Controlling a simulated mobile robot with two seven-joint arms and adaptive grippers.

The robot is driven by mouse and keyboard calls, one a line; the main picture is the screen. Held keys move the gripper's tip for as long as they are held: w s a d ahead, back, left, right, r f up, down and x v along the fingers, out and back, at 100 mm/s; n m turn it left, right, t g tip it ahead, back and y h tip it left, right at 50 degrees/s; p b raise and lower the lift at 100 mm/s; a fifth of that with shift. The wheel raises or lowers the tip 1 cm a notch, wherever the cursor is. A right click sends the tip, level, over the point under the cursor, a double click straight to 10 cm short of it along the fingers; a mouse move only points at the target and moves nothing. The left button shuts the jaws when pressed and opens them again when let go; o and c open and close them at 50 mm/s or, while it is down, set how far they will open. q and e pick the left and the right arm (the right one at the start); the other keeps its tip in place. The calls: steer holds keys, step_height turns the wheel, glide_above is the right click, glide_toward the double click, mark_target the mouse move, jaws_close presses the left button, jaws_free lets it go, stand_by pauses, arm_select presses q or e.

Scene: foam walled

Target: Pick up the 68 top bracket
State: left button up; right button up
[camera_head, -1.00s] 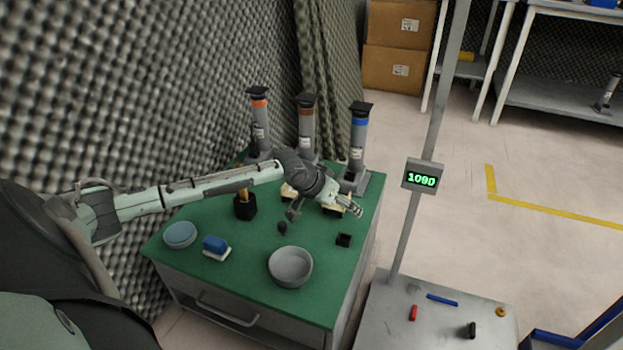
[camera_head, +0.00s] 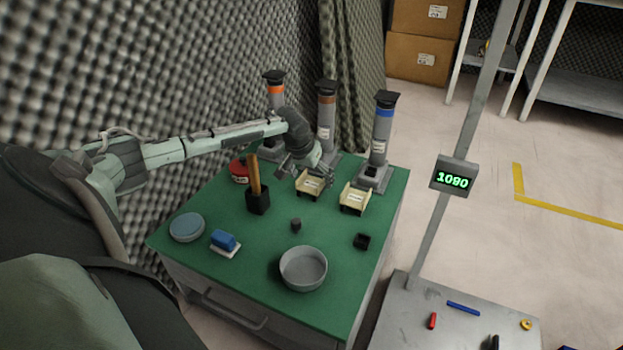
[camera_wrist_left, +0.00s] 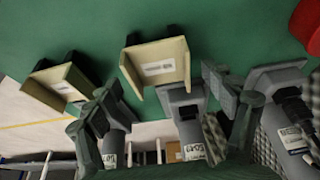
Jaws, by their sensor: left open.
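Two cream, open-fronted, labelled bracket-like pieces rest at the far side of the green table. The left one (camera_head: 310,186) and right one (camera_head: 354,199) stand in front of the grey cylinders. Their labels are too small to read, so I cannot tell which is the 68 top bracket. My left gripper (camera_head: 305,172) is open and empty just behind the left piece. In the left wrist view, one cream piece (camera_wrist_left: 158,62) lies beyond and between the open fingers (camera_wrist_left: 162,92), and the other (camera_wrist_left: 60,85) is to the left. My right gripper is not in view.
Grey cylinders with orange, brown and blue bands (camera_head: 381,135) stand close behind the pieces. A black holder (camera_head: 258,201) with a wooden handle, a grey bowl (camera_head: 303,268), a blue brush (camera_head: 224,241) and a red container (camera_head: 240,171) share the table. A post with a display (camera_head: 454,177) stands right.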

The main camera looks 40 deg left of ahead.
arm_select(q)
steer(key=shift+w+f, duration=0.25)
steer(key=shift+f, duration=0.3)
steer(key=shift+r, duration=0.1)
steer(key=c, duration=1.3)
